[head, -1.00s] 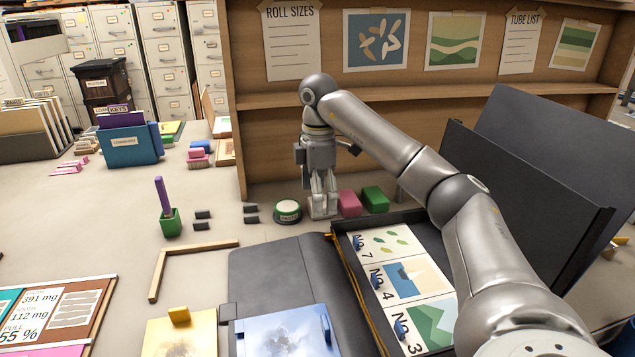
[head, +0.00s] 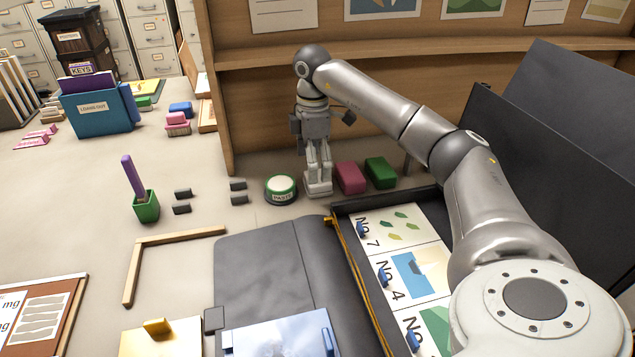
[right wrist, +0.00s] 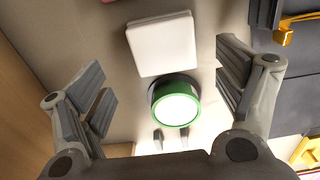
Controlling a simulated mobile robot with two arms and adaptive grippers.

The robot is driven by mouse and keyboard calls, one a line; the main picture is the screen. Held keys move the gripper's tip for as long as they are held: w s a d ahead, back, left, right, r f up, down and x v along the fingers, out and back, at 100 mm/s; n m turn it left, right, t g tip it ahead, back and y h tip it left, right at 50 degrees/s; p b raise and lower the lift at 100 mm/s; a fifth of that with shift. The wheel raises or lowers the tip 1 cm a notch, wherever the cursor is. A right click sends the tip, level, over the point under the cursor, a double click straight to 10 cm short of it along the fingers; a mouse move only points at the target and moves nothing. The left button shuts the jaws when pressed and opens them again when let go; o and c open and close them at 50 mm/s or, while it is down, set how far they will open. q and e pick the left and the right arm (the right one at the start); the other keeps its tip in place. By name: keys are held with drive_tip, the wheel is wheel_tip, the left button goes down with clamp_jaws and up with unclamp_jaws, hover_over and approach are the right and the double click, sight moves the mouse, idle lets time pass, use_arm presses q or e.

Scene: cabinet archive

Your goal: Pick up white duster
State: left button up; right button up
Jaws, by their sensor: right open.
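The white duster (right wrist: 163,45) is a pale block lying on the desk, in the upper middle of the right wrist view. In the head view it (head: 318,188) shows only in part at the foot of my right gripper (head: 318,172), beside the pink duster. My right gripper points down over it. In the right wrist view the fingers of this gripper (right wrist: 165,88) are wide apart, with the duster between and below them and nothing held. My left gripper is not in view.
A green-rimmed paste pot (head: 281,188) stands close to the white duster on the left. A pink duster (head: 350,178) and a green duster (head: 381,173) are on its right. The wooden shelf back (head: 260,130) rises behind. An open black case (head: 345,215) lies in front.

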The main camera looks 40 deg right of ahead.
drive_tip(key=f, duration=0.3)
drive_tip(key=shift+s+f, duration=0.4)
drive_tip(key=shift+w+f, duration=0.1)
drive_tip(key=shift+f, duration=0.35)
drive_tip(key=c, duration=1.1)
drive_tip(key=shift+r, duration=0.15)
drive_tip(key=shift+r, duration=0.55)
drive_tip(key=a+r, duration=0.7)
drive_tip(key=a, duration=0.2)
drive_tip(key=a+r, duration=0.4)
drive_tip(key=a, duration=0.1)
drive_tip(key=shift+w+r+p, duration=0.15)
drive_tip(key=shift+r+p, duration=0.15)
drive_tip(key=shift+r, duration=0.05)
